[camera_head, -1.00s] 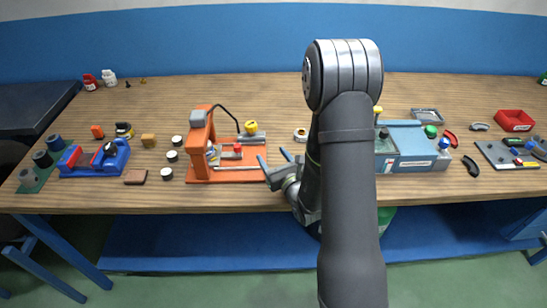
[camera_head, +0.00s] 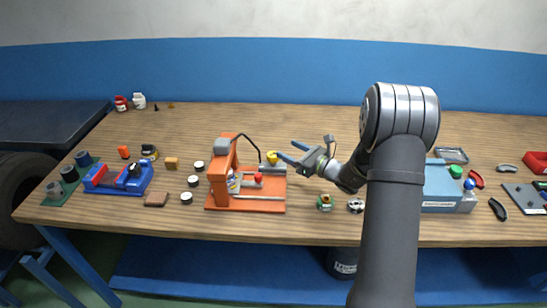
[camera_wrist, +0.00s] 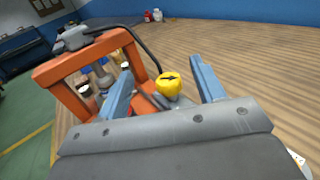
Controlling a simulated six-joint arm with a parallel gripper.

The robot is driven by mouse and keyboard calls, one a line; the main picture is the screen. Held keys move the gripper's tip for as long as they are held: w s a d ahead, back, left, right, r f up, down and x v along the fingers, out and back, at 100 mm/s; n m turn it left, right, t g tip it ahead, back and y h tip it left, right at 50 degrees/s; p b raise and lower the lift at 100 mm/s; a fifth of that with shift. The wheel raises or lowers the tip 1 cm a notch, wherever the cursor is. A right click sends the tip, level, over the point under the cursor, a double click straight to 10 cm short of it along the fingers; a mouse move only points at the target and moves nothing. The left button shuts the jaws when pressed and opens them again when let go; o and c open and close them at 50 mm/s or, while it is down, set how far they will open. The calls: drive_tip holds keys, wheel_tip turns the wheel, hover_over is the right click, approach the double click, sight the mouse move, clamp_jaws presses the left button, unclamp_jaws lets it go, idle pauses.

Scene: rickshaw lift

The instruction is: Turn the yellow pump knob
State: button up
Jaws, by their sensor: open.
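The yellow pump knob (camera_head: 271,157) sits on a grey pump body at the back right of an orange press (camera_head: 222,170). In the wrist view the yellow knob (camera_wrist: 169,86), with a black mark on top, shows between my two blue fingers. My gripper (camera_head: 287,149) is open and empty, just right of the knob in the head view. In the wrist view my gripper (camera_wrist: 160,67) has one finger on each side of the knob's outline. I see no contact with it. The pump body is partly hidden behind the fingers in the wrist view.
A black hose (camera_head: 253,142) arcs from the press's top towards the pump. A red knob (camera_head: 257,178) is on the press base. Several pale round pieces (camera_head: 193,181) stand left of the press. A blue vise (camera_head: 118,178) is farther left. The table behind the press is clear.

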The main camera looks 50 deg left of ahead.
sight(276, 160)
wheel_tip(276, 160, down, 7)
drive_tip(key=shift+r, duration=0.15)
drive_tip(key=a, duration=0.2)
drive_tip(key=s+a, duration=0.1)
drive_tip(key=a, duration=0.4)
drive_tip(key=shift+s+a+r, duration=0.15)
drive_tip(key=shift+a+r, duration=0.1)
drive_tip(key=shift+r, duration=0.05)
drive_tip(key=c, duration=1)
drive_tip(key=shift+o, duration=0.2)
drive_tip(key=shift+s+m+t, duration=0.1)
drive_tip(key=shift+m+t, duration=0.6)
drive_tip(key=shift+t, duration=0.4)
drive_tip(key=shift+m+t, duration=1.7)
drive_tip(key=shift+t, duration=0.9)
